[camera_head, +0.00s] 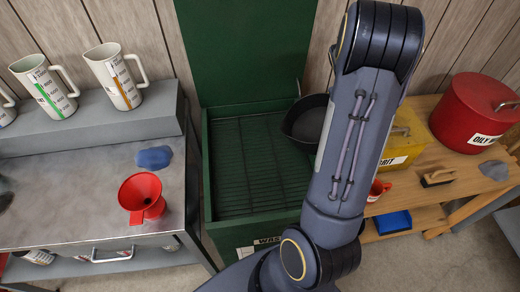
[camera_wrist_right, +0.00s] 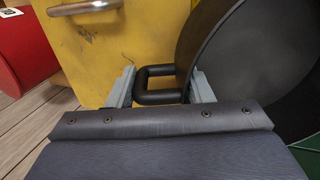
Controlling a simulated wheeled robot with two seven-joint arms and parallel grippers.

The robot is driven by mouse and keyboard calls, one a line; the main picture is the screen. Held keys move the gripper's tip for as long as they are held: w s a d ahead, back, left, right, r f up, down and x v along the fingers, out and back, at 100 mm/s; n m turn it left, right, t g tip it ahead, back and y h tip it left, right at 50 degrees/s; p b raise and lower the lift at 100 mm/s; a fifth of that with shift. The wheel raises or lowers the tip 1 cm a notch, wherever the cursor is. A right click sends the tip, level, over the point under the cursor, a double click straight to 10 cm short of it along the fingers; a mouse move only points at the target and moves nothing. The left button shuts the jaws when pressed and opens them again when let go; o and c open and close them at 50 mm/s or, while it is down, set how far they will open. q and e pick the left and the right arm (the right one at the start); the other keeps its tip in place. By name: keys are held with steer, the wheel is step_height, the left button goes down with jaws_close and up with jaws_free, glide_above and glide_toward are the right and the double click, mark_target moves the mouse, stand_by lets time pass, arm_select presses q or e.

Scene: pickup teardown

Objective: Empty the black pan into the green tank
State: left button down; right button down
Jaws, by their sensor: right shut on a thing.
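The green tank (camera_head: 207,195) stands in the middle of the head view with its lid (camera_head: 245,50) raised and a grated, empty-looking tray inside. The black pan (camera_head: 304,120) is at the tank's right side, partly over its back right corner and partly hidden by my right arm. In the right wrist view the pan (camera_wrist_right: 265,70) fills the right side and looks steeply tilted. My right gripper (camera_wrist_right: 160,88) is shut on its black loop handle (camera_wrist_right: 154,97). I cannot tell what the pan holds. My left gripper is out of view.
A yellow grit bin (camera_head: 405,140) and a red oily-waste can (camera_head: 475,110) stand on the wooden bench at right, the bin close behind my right gripper. A metal bench (camera_head: 70,205) at left carries a red funnel (camera_head: 142,195), blue rag (camera_head: 154,157) and measuring jugs (camera_head: 117,75).

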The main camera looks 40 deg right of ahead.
steer(key=shift+w+a+f+h, duration=0.25)
steer(key=shift+w+a+h, duration=0.05)
steer(key=shift+a, duration=0.15)
steer(key=shift+w+a+f+g+b, duration=0.2)
steer(key=shift+g+b, duration=0.1)
steer(key=shift+b, duration=0.1)
steer(key=shift+a+h, duration=0.1)
steer(key=shift+h, duration=0.2)
steer(key=shift+w+a, duration=0.1)
steer(key=shift+a, duration=0.1)
steer(key=shift+w+a, duration=0.15)
steer(key=shift+a, duration=0.15)
steer(key=shift+w+a+g+h+b, duration=0.2)
steer(key=shift+a+g+h+b, duration=0.15)
steer(key=shift+h, duration=0.15)
steer(key=shift+w+a, duration=0.15)
steer(key=shift+a, duration=0.15)
steer(key=shift+w+a, duration=0.15)
steer(key=shift+a, duration=0.15)
steer(key=shift+w+a+r+g+h+p, duration=0.35)
steer(key=shift+a+r+h, duration=0.2)
steer(key=shift+r, duration=0.15)
steer(key=shift+w+a+r+g+h+p, duration=0.2)
steer(key=shift+w+a+r+h+p, duration=0.1)
steer(key=shift+a+r+h, duration=0.3)
